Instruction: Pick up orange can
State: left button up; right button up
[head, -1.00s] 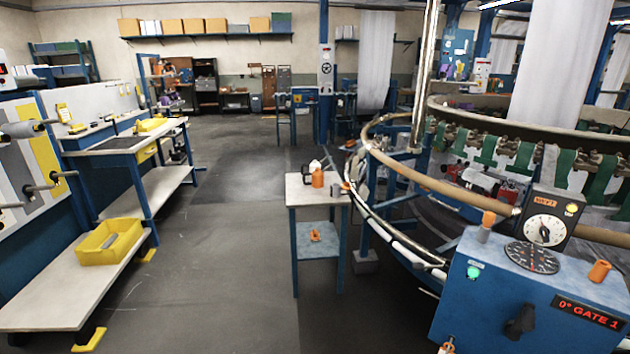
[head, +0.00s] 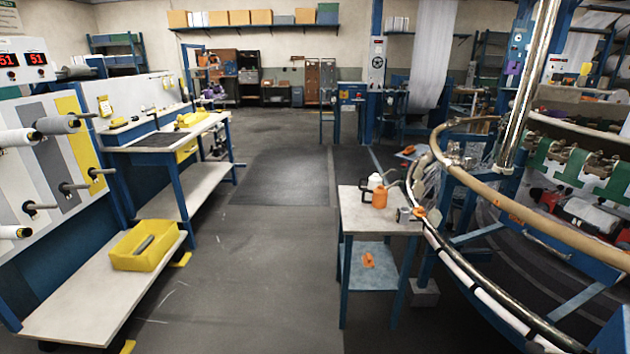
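An orange can (head: 380,197) stands upright on the top of a small blue-legged table (head: 352,222), right of centre in the head view. A white container with a dark handle (head: 372,183) stands behind it and to its left, partly hidden by it. A small grey object (head: 404,214) and an orange piece (head: 419,212) sit at the table's right edge. Another orange item (head: 368,261) lies on the lower shelf. Neither of my grippers is in view.
The loom's curved rail (head: 465,172) runs close along the table's right side. A bench with a yellow bin (head: 122,262) stands at the left. The grey floor (head: 255,265) between bench and table is clear.

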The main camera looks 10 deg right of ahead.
aim_at(379, 194)
jog(key=i+j, duration=0.15)
jog(key=i, duration=0.6)
jog(key=i+j+u, duration=0.1)
jog(key=i, duration=0.65)
